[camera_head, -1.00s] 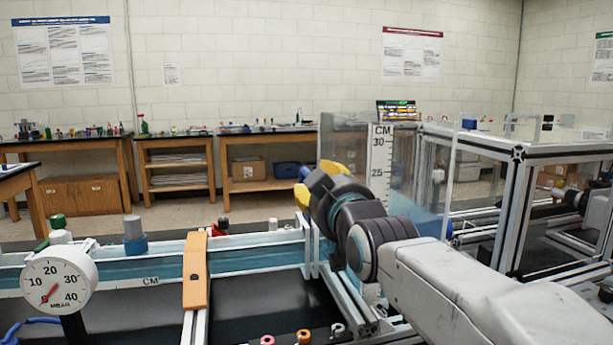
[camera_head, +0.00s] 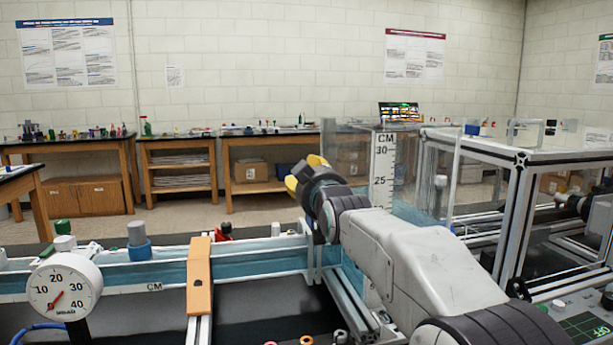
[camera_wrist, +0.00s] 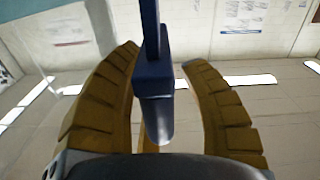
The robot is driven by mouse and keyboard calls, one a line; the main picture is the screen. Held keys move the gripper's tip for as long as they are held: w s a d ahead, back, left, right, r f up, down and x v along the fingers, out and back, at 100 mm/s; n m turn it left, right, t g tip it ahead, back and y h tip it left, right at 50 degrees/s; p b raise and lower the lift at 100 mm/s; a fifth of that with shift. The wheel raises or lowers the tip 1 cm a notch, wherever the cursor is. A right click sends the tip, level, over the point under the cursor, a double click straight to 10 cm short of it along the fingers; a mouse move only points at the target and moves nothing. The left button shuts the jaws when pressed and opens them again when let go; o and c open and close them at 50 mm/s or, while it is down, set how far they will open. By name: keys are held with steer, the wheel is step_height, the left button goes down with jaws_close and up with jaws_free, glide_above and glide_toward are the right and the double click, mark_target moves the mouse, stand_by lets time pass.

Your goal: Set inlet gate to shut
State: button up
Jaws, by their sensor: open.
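My gripper (camera_head: 305,172) is raised above the water channel (camera_head: 170,275), its yellow fingers pointing up and away toward the back wall. In the wrist view my gripper (camera_wrist: 160,56) has its two ribbed yellow fingers spread apart. A dark blue bar with a thicker block (camera_wrist: 154,80) shows between them; I cannot tell whether it touches them or what it belongs to. No part is clearly marked as the inlet gate. An orange piece (camera_head: 200,275) crosses the channel left of my arm. A clear panel stands behind my arm, by the CM scale (camera_head: 382,165).
A round pressure gauge (camera_head: 65,288) stands at front left. A metal extrusion frame (camera_head: 515,190) with a small blue block (camera_head: 472,129) near its top left stands at right. Wooden benches (camera_head: 180,165) line the back wall. Coloured rings lie low in front.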

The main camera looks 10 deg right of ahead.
steer(key=shift+w, duration=0.1)
stand_by(0.3)
jaws_close()
